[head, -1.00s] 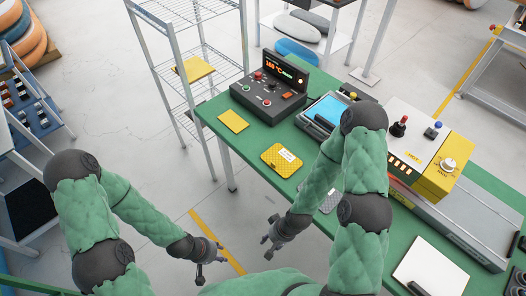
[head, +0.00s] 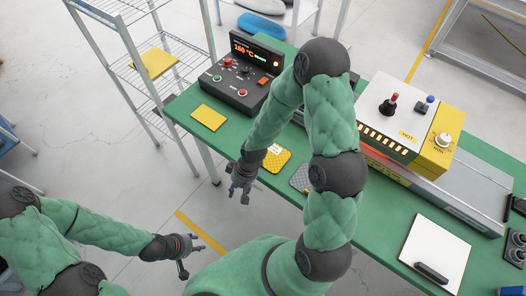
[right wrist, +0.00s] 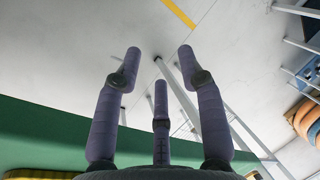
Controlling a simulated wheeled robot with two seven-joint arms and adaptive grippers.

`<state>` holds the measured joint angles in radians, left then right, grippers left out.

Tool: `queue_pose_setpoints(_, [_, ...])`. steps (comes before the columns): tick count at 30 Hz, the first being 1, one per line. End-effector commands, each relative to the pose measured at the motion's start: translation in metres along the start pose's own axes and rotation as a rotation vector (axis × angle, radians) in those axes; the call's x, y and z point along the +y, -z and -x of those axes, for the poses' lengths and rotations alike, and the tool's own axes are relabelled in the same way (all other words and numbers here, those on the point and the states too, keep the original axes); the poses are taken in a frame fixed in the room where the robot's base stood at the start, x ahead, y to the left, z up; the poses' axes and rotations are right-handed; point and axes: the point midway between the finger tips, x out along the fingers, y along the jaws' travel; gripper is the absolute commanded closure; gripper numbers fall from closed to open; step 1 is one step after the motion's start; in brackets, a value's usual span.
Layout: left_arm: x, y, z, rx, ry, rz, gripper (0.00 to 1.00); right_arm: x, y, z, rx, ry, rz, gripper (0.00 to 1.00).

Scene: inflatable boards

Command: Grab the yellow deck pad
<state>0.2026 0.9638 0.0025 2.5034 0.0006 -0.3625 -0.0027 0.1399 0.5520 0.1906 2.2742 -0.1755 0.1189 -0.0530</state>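A yellow textured deck pad (head: 276,160) with a white label lies flat on the green table near its front edge. My right gripper (head: 242,184) is just left of the pad, by the table's front edge. In the right wrist view the right gripper (right wrist: 160,70) has its fingers spread, with nothing between them. A yellow strip (right wrist: 45,174) shows at the bottom left there, perhaps the pad's edge. My left gripper (head: 188,256) is empty with fingers apart, low over the floor in front of the table.
A plain yellow sheet (head: 208,117) lies on the green table (head: 186,105) at its left end, before a control box (head: 240,80). A grey pad (head: 300,179) lies right of the deck pad. A wire shelf (head: 120,48) stands left. A yellow-and-white machine (head: 405,118) sits right.

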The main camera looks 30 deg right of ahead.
Motion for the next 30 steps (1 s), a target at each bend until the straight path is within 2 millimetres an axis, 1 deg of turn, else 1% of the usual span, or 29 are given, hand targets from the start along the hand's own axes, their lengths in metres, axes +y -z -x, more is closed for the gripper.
queue_pose_setpoints(1, [-0.001,0.000,-0.003,0.000,0.000,0.000,0.60,0.003,0.009,0.010,0.006,-0.012,0.027,0.60])
queue_pose_setpoints(3, [-0.002,0.000,-0.006,0.000,0.000,0.000,0.60,0.008,0.017,0.026,0.002,-0.032,0.068,0.60])
queue_pose_setpoints(5, [-0.003,0.000,-0.009,0.000,0.000,0.000,0.60,0.012,0.023,0.041,-0.005,-0.053,0.106,0.60])
queue_pose_setpoints(9, [-0.005,0.001,-0.015,0.000,0.000,0.000,0.60,0.024,0.034,0.080,-0.021,-0.112,0.180,0.60])
queue_pose_setpoints(11, [-0.006,0.001,-0.017,0.000,0.000,0.000,0.60,0.029,0.037,0.098,-0.029,-0.143,0.210,0.60])
queue_pose_setpoints(15, [-0.008,0.001,-0.023,0.000,0.000,0.000,0.60,0.043,0.040,0.142,-0.048,-0.220,0.264,0.60])
queue_pose_setpoints(19, [-0.009,0.001,-0.026,0.000,0.000,0.000,0.60,0.052,0.038,0.174,-0.066,-0.278,0.291,0.60])
queue_pose_setpoints(22, [-0.010,0.001,-0.028,0.000,0.000,0.000,0.60,0.057,0.036,0.189,-0.075,-0.306,0.300,0.60])
queue_pose_setpoints(24, [-0.010,0.001,-0.028,0.000,0.000,0.000,0.60,0.059,0.035,0.194,-0.080,-0.315,0.303,0.60])
queue_pose_setpoints(27, [-0.011,0.001,-0.030,0.000,0.000,0.000,0.60,0.061,0.034,0.193,-0.085,-0.320,0.304,0.60])
queue_pose_setpoints(30, [-0.012,0.001,-0.033,0.000,0.000,0.000,0.60,0.065,0.033,0.183,-0.086,-0.320,0.304,0.60])
